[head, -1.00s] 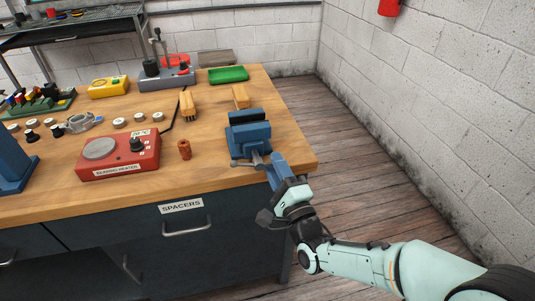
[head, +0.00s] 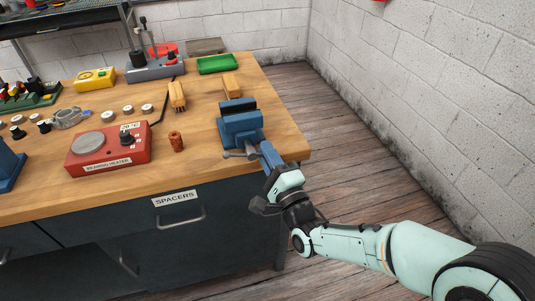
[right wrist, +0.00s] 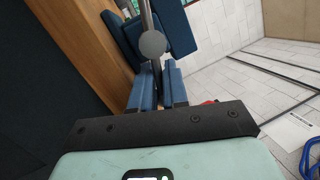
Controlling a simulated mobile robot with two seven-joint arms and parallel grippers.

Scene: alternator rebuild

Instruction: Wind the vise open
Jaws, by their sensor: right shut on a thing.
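The blue vise (head: 240,124) stands at the right front corner of the wooden bench, its dark jaws on top. Its grey handle bar (head: 236,155) sticks out to the left at the vise's front, over the bench edge. My right gripper (head: 266,150) is at the front of the vise, shut on the handle. I cannot tell how wide the jaw gap is. My left gripper is out of view.
A red bearing heater (head: 108,150) and a copper-coloured part (head: 176,141) stand left of the vise. A wooden-handled brush (head: 177,96), a wooden block (head: 230,87) and a green tray (head: 217,64) lie behind. The floor right of the bench is clear up to the wall.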

